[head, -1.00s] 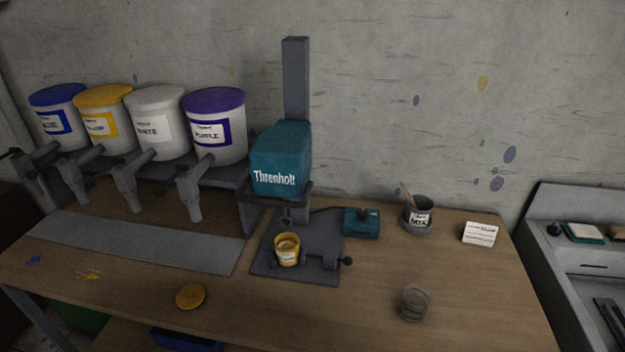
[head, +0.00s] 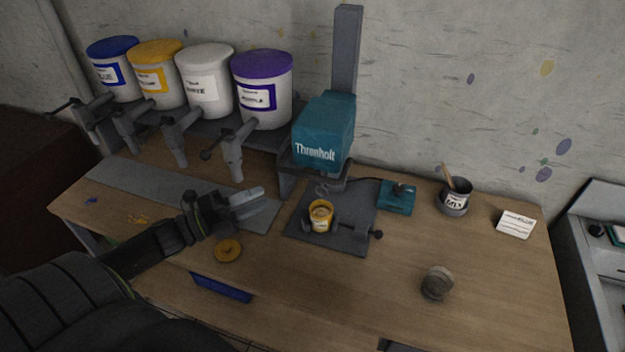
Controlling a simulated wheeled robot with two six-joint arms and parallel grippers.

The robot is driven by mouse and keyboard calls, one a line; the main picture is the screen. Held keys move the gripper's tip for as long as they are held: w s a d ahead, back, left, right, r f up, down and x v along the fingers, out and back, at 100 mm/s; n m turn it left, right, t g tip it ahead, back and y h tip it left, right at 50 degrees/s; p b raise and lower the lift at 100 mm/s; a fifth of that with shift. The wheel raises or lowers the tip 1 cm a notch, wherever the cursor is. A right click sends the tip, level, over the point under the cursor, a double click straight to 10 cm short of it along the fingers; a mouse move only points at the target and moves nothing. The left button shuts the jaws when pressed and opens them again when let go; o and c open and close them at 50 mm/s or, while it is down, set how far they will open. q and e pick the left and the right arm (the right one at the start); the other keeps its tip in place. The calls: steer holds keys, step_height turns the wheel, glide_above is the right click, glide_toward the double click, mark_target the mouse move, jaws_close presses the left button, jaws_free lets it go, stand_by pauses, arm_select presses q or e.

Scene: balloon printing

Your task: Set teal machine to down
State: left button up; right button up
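The teal machine (head: 325,133), labelled "Threnholt", is mounted on a grey column (head: 346,50) at the back of the table. Its head is raised above a dark base plate (head: 350,237). A small yellow can (head: 320,216) stands on that plate below the head, clamped from the sides as far as I can see. A teal control box (head: 397,197) with a dark knob or lever on top sits to the right of the plate. My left gripper (head: 258,200) is left of the base plate, over the grey strip, and touches nothing visible. Its fingers look close together; the gap is unclear. My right gripper is not in view.
Blue, yellow, white and purple buckets (head: 263,90) with taps stand at back left. A yellow lid (head: 228,251) lies near my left gripper. A mixing cup (head: 455,196), a white card (head: 516,224) and a stack of grey discs (head: 437,283) are on the right.

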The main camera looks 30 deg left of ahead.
arm_select(q)
steer(key=b, duration=0.8)
glide_toward(309, 174)
steer(key=f+x, duration=0.1)
steer(key=x, duration=0.5)
steer(key=p+x, duration=0.1)
steer(key=x, duration=0.1)
steer(key=shift+w+r, duration=0.25)
steer(key=shift+r, duration=0.2)
steer(key=shift+w+d+p, duration=0.45)
steer(key=shift+w+p, duration=0.1)
steer(key=shift+p, duration=0.15)
steer(key=shift+w+d+f, duration=0.1)
steer(key=shift+f, duration=0.1)
steer(key=shift+c, duration=0.2)
jaws_close()
